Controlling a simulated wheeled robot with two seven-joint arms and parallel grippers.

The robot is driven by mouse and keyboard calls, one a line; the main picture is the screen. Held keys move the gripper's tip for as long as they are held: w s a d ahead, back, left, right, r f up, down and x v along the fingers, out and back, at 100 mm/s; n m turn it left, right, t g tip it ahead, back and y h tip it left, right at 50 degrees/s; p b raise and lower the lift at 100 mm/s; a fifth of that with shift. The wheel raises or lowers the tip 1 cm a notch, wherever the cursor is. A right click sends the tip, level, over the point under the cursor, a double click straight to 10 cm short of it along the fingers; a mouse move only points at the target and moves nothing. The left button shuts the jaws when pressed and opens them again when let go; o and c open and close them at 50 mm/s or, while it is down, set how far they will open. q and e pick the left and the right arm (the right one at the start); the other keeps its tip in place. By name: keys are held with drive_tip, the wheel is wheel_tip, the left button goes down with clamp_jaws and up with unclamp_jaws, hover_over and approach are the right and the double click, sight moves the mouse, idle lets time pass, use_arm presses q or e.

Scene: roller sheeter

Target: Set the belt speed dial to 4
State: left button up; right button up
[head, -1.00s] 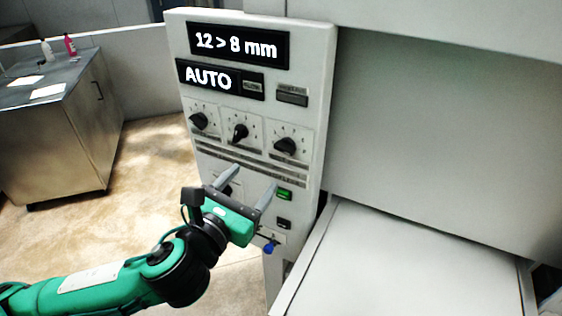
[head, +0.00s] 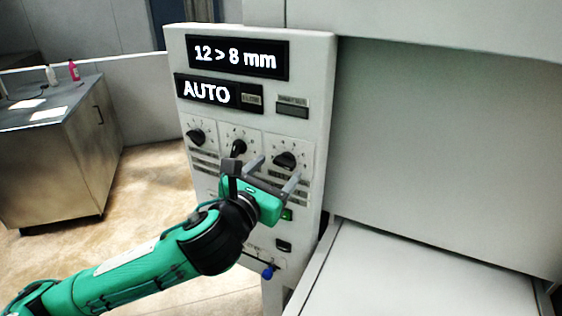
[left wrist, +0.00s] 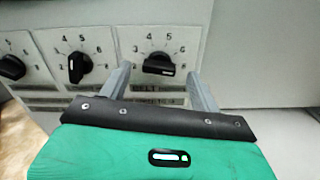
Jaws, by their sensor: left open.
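The panel has a row of three black dials on white scales. The right-hand dial (head: 285,160) has a label below it that seems to begin "BELT" in the left wrist view, where its black knob (left wrist: 157,64) shows a white mark at its lower right. Numbers including 3, 4, 5 and 6 ring it; I cannot tell its exact setting. My left gripper (head: 275,170) is open and empty, just below and in front of this dial. In the left wrist view, its fingers (left wrist: 158,70) appear on either side of the knob, with no visible contact.
The middle dial (head: 238,147) and left dial (head: 196,138) sit close by on the panel (head: 312,150). Displays above read "12 > 8 mm" (head: 236,57) and "AUTO" (head: 206,92). A green button (head: 287,214) and blue-tipped lever (head: 268,272) are below.

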sight(284, 163)
use_arm(q)
drive_tip(key=shift+x, duration=1.5)
drive_tip(key=c, duration=1)
